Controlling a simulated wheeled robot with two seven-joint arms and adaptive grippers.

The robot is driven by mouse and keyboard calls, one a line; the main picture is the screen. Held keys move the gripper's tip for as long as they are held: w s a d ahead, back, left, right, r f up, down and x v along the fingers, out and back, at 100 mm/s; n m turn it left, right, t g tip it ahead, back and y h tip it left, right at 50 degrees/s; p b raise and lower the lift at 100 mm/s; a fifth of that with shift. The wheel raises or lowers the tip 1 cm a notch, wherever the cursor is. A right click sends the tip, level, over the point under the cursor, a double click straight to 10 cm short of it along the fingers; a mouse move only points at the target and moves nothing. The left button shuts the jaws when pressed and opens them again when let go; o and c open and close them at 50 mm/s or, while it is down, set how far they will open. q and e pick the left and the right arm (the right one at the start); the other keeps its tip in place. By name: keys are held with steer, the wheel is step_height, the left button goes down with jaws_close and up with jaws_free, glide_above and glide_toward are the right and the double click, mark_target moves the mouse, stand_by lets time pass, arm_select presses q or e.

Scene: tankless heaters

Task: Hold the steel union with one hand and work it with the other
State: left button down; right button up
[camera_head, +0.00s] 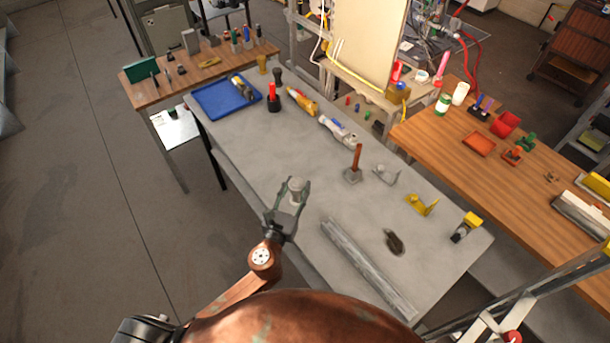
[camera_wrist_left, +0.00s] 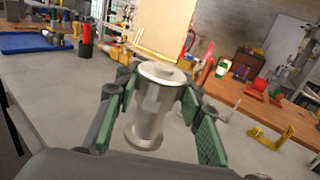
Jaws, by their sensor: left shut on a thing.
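The steel union (camera_head: 296,187) is a short silvery cylinder with a wider flange at each end. My left gripper (camera_head: 289,200) is shut on it over the left part of the grey table. In the left wrist view, the steel union (camera_wrist_left: 150,105) stands roughly upright between the green-padded fingers of the left gripper (camera_wrist_left: 160,115). I cannot tell whether its lower end touches the table. My right gripper is not in view.
The grey table (camera_head: 270,145) carries a blue tray (camera_head: 212,103), a red-handled tool (camera_head: 357,160), a yellow bracket (camera_head: 420,206), a dark object (camera_head: 393,242) and a long grey bar (camera_head: 360,262). A wooden table (camera_head: 440,130) stands to the right. The table centre has clear room.

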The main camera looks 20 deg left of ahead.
arm_select(q)
steer(key=w+f+b, duration=0.2)
steer(key=w+f, duration=0.2)
steer(key=w+a+f+b, duration=0.1)
steer(key=w+f+b, duration=0.2)
steer(key=w+f, duration=0.1)
steer(key=w+a+f+b, duration=0.1)
steer(key=w+f+b, duration=0.1)
steer(key=w, duration=0.4)
steer(key=shift+f, duration=0.9)
steer(key=shift+f+b, duration=0.5)
steer(key=shift+b, duration=0.1)
steer(key=shift+s+r, duration=0.1)
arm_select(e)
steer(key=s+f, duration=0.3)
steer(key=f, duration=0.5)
arm_select(q)
steer(key=c, duration=1.7)
jaws_free()
steer(key=shift+f, duration=0.3)
steer(key=shift+c, duration=0.2)
steer(key=o, duration=0.4)
steer(key=shift+r, duration=0.1)
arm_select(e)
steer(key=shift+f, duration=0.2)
